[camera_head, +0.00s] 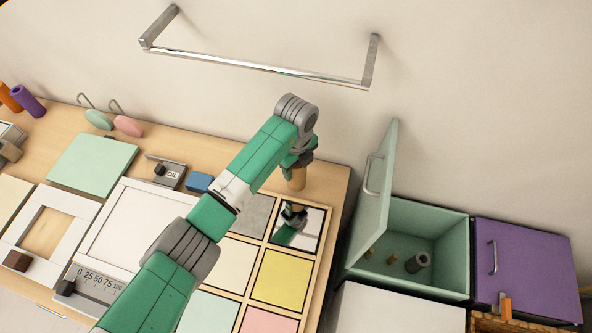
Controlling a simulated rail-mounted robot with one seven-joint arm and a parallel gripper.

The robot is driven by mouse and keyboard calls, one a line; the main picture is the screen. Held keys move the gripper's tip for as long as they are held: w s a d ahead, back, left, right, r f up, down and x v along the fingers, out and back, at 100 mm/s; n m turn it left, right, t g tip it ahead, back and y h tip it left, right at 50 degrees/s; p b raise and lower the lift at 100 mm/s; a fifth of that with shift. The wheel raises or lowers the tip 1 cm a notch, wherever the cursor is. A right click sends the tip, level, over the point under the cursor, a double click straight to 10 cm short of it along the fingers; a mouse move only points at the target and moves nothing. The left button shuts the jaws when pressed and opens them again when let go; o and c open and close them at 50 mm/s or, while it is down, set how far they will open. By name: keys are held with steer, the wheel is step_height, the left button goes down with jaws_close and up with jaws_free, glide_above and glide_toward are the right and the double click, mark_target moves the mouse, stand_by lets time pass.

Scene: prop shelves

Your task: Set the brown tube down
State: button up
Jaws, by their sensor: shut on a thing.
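The brown tube (297,180) is upright below my gripper (297,163), near the table's back right corner. My gripper points down and is shut on the tube's upper part. The fingers are small and partly hidden by my wrist. The tube's lower end is close to the wooden table top (328,178), just behind a mirror tile (309,240); I cannot tell if it touches.
Coloured tiles lie in front, with a blue block (199,182) to the left. Right of the table, a green box (440,245) with its lid up holds a grey tube (418,262). A metal rail (255,66) is on the wall.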

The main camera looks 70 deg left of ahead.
steer(key=shift+d+f, duration=0.2)
steer(key=shift+f, duration=1.05)
steer(key=o, duration=1)
steer(key=shift+o, duration=0.2)
step_height(320, 180, up, 8)
steer(key=p, duration=0.1)
steer(key=shift+f, duration=0.1)
